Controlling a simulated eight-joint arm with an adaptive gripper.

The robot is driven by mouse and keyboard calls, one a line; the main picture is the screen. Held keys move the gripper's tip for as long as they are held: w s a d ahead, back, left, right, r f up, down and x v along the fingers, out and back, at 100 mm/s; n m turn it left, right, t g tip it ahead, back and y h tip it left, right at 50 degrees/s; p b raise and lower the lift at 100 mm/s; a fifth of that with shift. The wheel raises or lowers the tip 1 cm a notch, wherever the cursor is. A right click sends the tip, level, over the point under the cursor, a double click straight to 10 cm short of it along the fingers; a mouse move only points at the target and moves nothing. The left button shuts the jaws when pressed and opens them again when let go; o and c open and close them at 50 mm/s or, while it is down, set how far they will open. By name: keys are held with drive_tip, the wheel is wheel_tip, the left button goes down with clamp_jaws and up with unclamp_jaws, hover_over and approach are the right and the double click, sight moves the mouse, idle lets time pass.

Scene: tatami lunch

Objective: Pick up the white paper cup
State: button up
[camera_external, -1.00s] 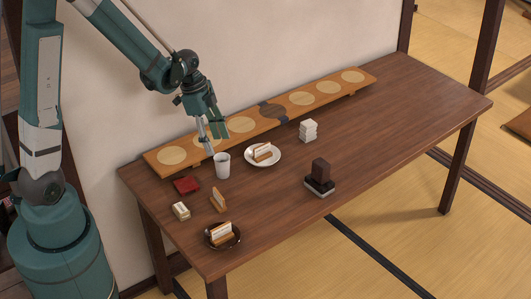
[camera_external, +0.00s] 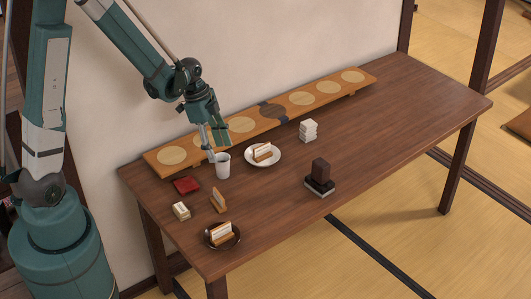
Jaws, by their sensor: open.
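The white paper cup (camera_external: 223,168) stands upright on the brown table, towards its left side and in front of the long wooden board. My gripper (camera_external: 217,150) is open and points down at the cup's rim from above and behind. One finger reaches down at the left side of the rim; the other shows above the cup. I cannot tell whether a finger touches the cup or is inside it.
A white plate (camera_external: 275,161) with a sandwich stands close right of the cup. The long board (camera_external: 203,139) with round mats lies behind. A red item (camera_external: 187,185), a small block (camera_external: 181,210), another sandwich (camera_external: 218,201) and a dark plate (camera_external: 233,245) lie in front.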

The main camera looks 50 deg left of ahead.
sight(221, 157)
drive_tip(key=shift+f, duration=0.1)
idle(0.3)
drive_tip(key=shift+b+x, duration=0.7)
drive_tip(key=shift+x, duration=1.85)
drive_tip(key=shift+w+d, duration=0.1)
drive_tip(key=shift+w, duration=0.05)
drive_tip(key=shift+c, duration=0.3)
drive_tip(key=c, duration=0.7)
